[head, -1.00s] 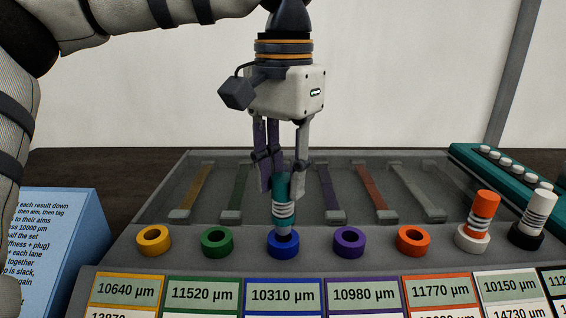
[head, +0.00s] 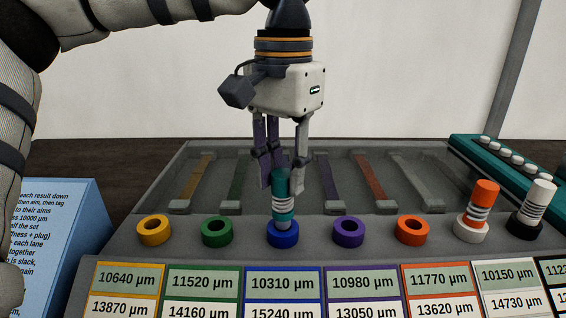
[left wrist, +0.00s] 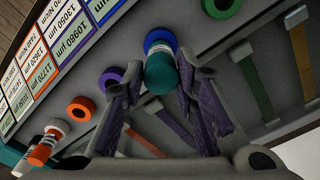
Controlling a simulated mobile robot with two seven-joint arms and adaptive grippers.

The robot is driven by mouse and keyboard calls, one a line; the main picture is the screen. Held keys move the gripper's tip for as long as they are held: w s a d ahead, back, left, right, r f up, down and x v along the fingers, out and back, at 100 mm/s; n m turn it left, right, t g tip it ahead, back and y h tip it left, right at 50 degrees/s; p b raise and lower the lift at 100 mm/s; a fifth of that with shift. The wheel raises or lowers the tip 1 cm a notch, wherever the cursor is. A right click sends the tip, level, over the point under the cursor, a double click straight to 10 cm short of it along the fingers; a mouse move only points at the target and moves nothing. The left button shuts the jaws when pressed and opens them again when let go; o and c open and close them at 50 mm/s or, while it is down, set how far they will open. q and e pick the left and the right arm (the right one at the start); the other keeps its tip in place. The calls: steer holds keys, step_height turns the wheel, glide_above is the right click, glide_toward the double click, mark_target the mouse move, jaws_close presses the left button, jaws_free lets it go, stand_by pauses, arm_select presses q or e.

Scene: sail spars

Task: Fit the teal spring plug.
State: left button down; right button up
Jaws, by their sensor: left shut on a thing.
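The teal spring plug (head: 281,196) has a teal top and white coils lower down. It stands upright with its lower end at the blue ring socket (head: 283,236); how deep it sits in the hole is hard to tell. My left gripper (head: 279,182) points down and is shut on the plug's upper part. In the left wrist view the plug's teal top (left wrist: 160,76) is between the fingers, with the blue ring (left wrist: 160,42) partly hidden behind it. My right gripper is not in view.
Empty yellow (head: 154,230), green (head: 217,231), purple (head: 348,232) and orange (head: 412,230) rings flank the blue one. An orange plug (head: 484,196) and a white plug (head: 540,198) stand in sockets at right. A teal rack (head: 508,158) lies behind them. A blue text block (head: 60,235) stands left.

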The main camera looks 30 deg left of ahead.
arm_select(q)
steer(key=shift+f, duration=1)
steer(key=c, duration=1.2)
jaws_free()
step_height(320, 180, up, 12)
